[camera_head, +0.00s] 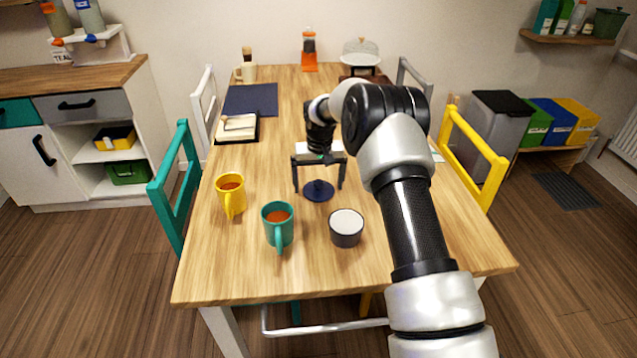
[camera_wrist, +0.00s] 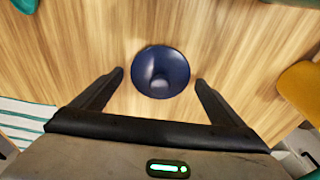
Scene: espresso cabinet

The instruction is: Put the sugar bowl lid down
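The sugar bowl lid (camera_head: 318,194), a small dark blue disc with a knob, lies on the table, knob up. It also shows in the wrist view (camera_wrist: 160,72), between the finger ends. My gripper (camera_head: 319,188) is open above the lid. Its fingers hang to either side of the lid with a gap, and nothing is held; they also show in the wrist view (camera_wrist: 159,80). A dark grey bowl with white contents (camera_head: 346,230), which looks like the sugar bowl, stands uncovered on the table, nearer and right of the lid.
A yellow mug (camera_head: 231,195) and a teal mug (camera_head: 278,228) stand left of and nearer than the lid. A dark blue mat (camera_head: 251,99) and an orange grinder-like item (camera_head: 309,52) are further back. Bare table lies around the lid and along the front edge.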

